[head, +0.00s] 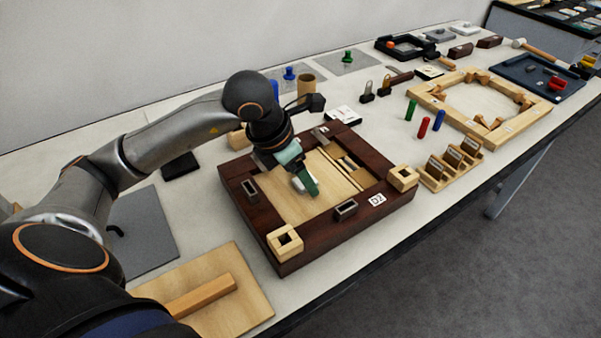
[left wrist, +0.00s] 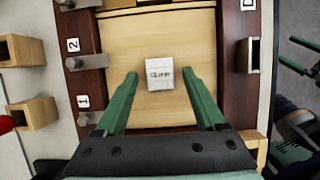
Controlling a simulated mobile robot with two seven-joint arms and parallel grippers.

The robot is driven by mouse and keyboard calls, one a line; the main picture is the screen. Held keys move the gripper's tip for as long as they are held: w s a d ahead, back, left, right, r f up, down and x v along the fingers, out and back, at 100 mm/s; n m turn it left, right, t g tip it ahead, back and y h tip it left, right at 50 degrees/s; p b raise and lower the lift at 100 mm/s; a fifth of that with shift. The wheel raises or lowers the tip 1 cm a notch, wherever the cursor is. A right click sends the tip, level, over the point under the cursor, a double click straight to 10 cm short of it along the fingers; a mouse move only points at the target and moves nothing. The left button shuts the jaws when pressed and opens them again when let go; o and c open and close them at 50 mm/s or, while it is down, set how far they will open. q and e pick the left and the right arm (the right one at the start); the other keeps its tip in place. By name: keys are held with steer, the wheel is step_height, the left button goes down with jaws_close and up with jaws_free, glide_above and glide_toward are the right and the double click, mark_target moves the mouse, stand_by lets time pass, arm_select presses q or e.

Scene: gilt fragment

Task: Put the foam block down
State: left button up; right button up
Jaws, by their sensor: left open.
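My left gripper (head: 308,190) is over the pale wooden floor (head: 288,207) of a dark-framed tray (head: 340,232) in the head view. In the left wrist view its green fingers (left wrist: 160,100) are spread wide. A small white block (left wrist: 160,74) with dark lettering lies on the pale wood ahead of and between the fingers, touching neither. It may be the foam block; I cannot tell its material. In the head view the gripper mostly hides it. Green parts that look like my right gripper (left wrist: 297,56) show at the right edge of the left wrist view.
Wooden square sockets (head: 285,242) and (head: 403,177) sit on the tray's rim, with dark metal brackets (head: 345,209). A wooden board with a bar (head: 205,296) lies in front. A rack (head: 452,165) and coloured pegs (head: 423,127) stand to the right. Bare table shows right of the tray.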

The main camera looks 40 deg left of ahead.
arm_select(q)
steer(key=p+v, duration=0.1)
steer(key=v, duration=1.1)
steer(key=shift+s, duration=0.1)
